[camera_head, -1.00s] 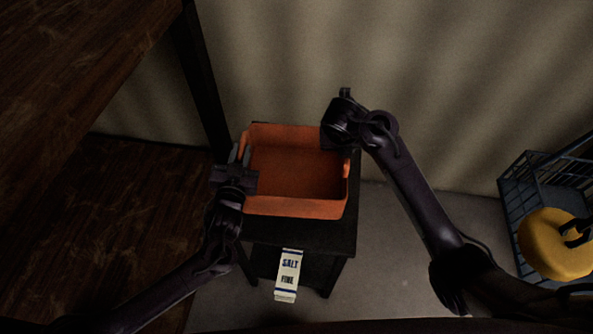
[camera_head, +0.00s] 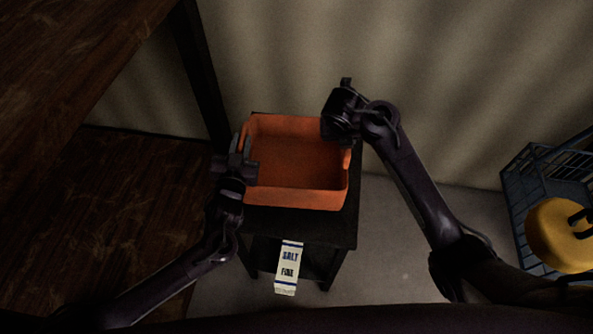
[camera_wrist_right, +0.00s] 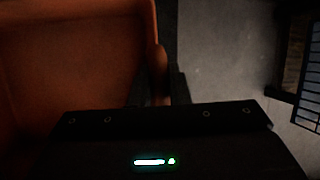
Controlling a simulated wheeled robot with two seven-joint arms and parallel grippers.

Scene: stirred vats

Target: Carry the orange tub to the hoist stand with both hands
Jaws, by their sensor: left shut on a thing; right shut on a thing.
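The orange tub (camera_head: 296,197) is an open, empty box over a small dark stand (camera_head: 300,226) in the middle of the head view. I cannot tell whether it touches the stand top or is held just above it. My left gripper (camera_head: 242,152) is shut on the tub's left wall. My right gripper (camera_head: 345,146) is at the tub's right wall; its fingers are partly hidden by its own wrist. In the right wrist view, the right gripper (camera_wrist_right: 160,88) is shut on the rim of the orange tub (camera_wrist_right: 75,60).
A white salt carton (camera_head: 288,268) is low at the front of the stand. A blue wire basket (camera_head: 520,190) with a round yellow thing (camera_head: 556,236) is at the right. A dark wooden surface (camera_head: 70,60) is at upper left. Grey floor lies clear between stand and basket.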

